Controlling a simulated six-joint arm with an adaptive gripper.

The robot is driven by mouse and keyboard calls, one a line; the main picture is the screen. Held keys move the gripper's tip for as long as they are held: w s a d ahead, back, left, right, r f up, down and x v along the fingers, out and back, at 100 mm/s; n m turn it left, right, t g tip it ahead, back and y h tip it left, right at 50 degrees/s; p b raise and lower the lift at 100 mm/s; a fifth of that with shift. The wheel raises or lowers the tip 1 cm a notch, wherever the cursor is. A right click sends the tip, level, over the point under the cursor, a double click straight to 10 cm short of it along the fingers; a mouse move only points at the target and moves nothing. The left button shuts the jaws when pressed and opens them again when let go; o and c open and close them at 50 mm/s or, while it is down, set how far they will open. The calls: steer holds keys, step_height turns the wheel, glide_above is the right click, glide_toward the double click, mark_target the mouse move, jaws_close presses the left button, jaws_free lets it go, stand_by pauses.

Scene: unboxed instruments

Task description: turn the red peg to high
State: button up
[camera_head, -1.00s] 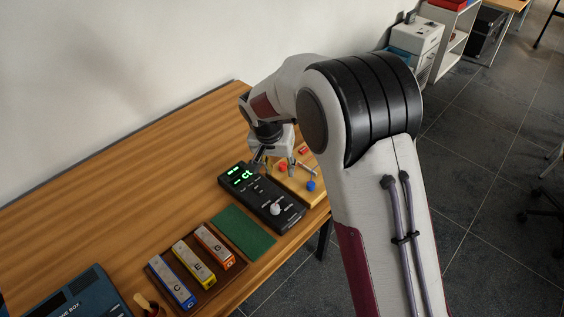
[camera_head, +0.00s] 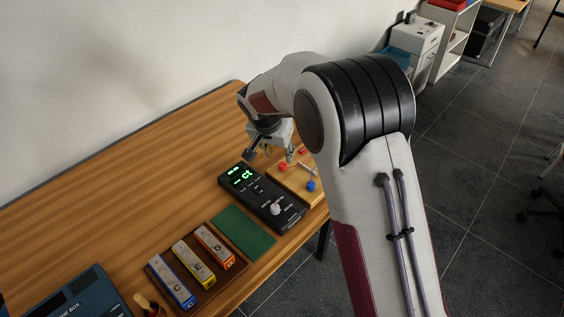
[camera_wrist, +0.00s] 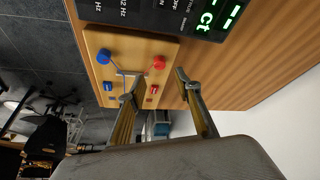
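The red peg (camera_head: 283,164) is a round red knob on a light wooden board beside the black tuner (camera_head: 262,198). In the wrist view the red peg (camera_wrist: 160,62) lies just beyond and between my fingertips, apart from both. A blue peg (camera_head: 311,186) stands at the board's near corner; it also shows in the wrist view (camera_wrist: 103,57). A thin string runs from the blue peg. My gripper (camera_head: 270,156) is open and empty above the board; its two spread fingers (camera_wrist: 160,78) show in the wrist view. The tuner display is lit green and reads "Ct".
A small red block (camera_wrist: 153,89) and a small blue block (camera_wrist: 108,87) sit on the board. A green mat (camera_head: 243,232) and a brown tray (camera_head: 211,283) with lettered bars lie left of the tuner. The table's back left is clear.

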mark_target(283, 164)
steer(key=shift+x, duration=3.6)
jaws_close()
